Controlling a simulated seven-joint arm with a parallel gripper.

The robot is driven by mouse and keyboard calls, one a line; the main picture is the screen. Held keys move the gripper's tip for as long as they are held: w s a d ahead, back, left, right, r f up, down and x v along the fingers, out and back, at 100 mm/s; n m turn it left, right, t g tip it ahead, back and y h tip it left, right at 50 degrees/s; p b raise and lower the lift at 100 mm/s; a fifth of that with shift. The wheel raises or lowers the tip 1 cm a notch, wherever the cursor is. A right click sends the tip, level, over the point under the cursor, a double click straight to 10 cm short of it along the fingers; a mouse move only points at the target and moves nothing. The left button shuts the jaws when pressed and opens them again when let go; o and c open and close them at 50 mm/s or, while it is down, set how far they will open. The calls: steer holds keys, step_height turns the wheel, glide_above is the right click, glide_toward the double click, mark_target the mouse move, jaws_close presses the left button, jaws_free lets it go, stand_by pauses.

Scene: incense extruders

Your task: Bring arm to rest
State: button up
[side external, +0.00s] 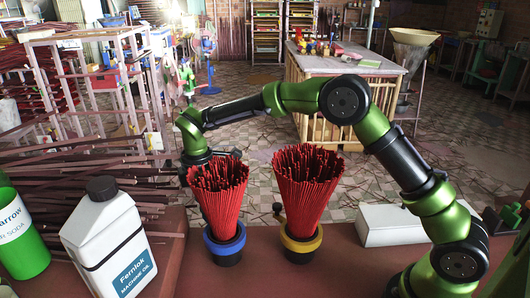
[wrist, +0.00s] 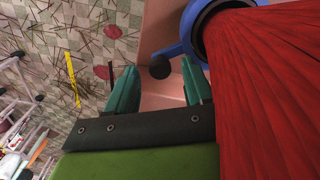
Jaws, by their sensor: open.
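My gripper shows in the wrist view (wrist: 158,88) with its two green fingers apart and nothing between them. A dark round knob (wrist: 160,71) of the blue holder lies beyond the fingertips in that view. In the side view my arm arches over from the right, and its wrist end is behind the left bundle, where the fingers are mostly hidden. The left bundle of red incense sticks (side external: 219,195) stands upright in a black holder with a blue collar (side external: 225,244). The right bundle (side external: 304,190) stands in a holder with a yellow collar (side external: 301,244).
A white machine oil canister (side external: 108,240) and a green baking soda container (side external: 20,235) stand at the left of the red-brown table (side external: 340,270). A white box (side external: 391,225) lies at the right. Stacked sticks (side external: 80,185) and racks are behind on the left.

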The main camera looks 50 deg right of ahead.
stand_by(0.4)
step_height(320, 180, up, 16)
step_height(320, 180, down, 17)
steer(key=shift+r, duration=0.2)
steer(key=s+d+m, duration=0.7)
steer(key=m, duration=0.9)
steer(key=shift+s+d+r, duration=0.2)
steer(key=shift+s+d, duration=0.05)
steer(key=shift+s, duration=0.15)
